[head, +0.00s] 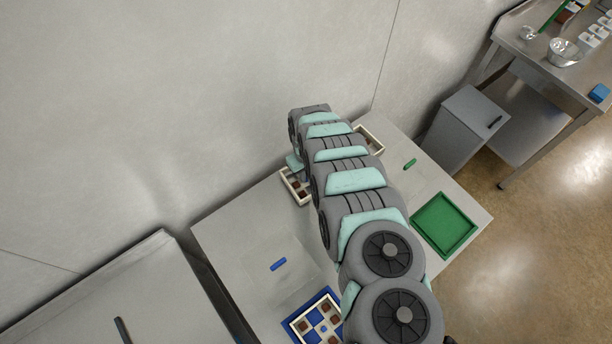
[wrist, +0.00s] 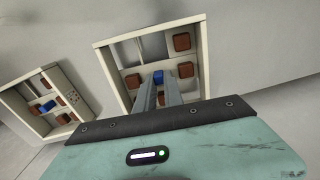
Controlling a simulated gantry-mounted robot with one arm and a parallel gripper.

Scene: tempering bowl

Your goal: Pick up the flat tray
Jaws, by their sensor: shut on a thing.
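A flat cream tray (wrist: 102,65) with divided compartments and several brown blocks fills the middle of the wrist view. My gripper (wrist: 159,86) is shut on the small blue knob (wrist: 158,75) at its centre. In the head view this tray (head: 294,190) shows partly beside my gripper (head: 303,177), with my arm hiding the rest. I cannot tell whether it rests on the table or is just above it. A second similar cream tray (wrist: 19,101) is at the left in the wrist view.
On the table (head: 235,225) are an empty green tray (head: 442,224), a blue tray (head: 298,316) holding another cream divided tray, a blue bar (head: 278,264) and a green bar (head: 410,164). The wall is close behind. A grey cabinet (head: 465,130) stands at right.

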